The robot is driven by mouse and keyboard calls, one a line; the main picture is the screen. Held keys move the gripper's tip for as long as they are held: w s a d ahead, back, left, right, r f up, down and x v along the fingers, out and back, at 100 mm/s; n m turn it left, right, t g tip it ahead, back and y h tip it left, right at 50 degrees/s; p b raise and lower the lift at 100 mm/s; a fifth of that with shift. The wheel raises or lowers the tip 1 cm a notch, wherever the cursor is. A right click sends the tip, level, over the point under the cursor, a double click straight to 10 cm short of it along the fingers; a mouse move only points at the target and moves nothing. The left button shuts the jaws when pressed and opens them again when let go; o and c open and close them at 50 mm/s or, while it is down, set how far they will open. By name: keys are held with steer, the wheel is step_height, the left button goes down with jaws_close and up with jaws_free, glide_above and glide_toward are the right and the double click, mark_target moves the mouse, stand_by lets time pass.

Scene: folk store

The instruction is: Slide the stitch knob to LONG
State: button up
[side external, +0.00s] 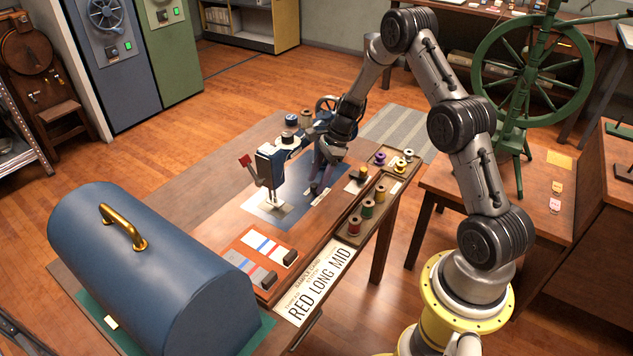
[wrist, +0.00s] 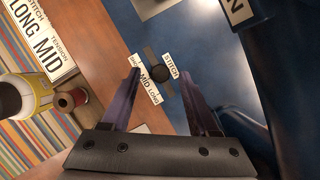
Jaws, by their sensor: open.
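The stitch knob (wrist: 158,72) is a small dark round knob on a slot in the blue machine bed (wrist: 195,40). It stands beside MID on the white scale strip (wrist: 146,80); LONG is at the strip's lower end in the wrist view. A STITCH label (wrist: 171,67) lies on the slot's other side. My gripper (wrist: 159,76) is open, with one purple finger on each side of the knob; I cannot tell whether they touch it. In the side view, my gripper (side external: 318,188) is low beside the dark blue sewing machine (side external: 268,165) and hides the knob.
The order card (side external: 318,285) reads RED LONG MID. Thread spools (side external: 367,208) stand in a tray along the right edge. A large blue cover (side external: 150,265) fills the front left. A thread-sample board (side external: 258,262) lies in front of the machine.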

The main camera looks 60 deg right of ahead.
steer(key=shift+w+a+f, duration=0.15)
steer(key=shift+a+f, duration=0.05)
steer(key=shift+f, duration=0.4)
jaws_close()
stand_by(1.1)
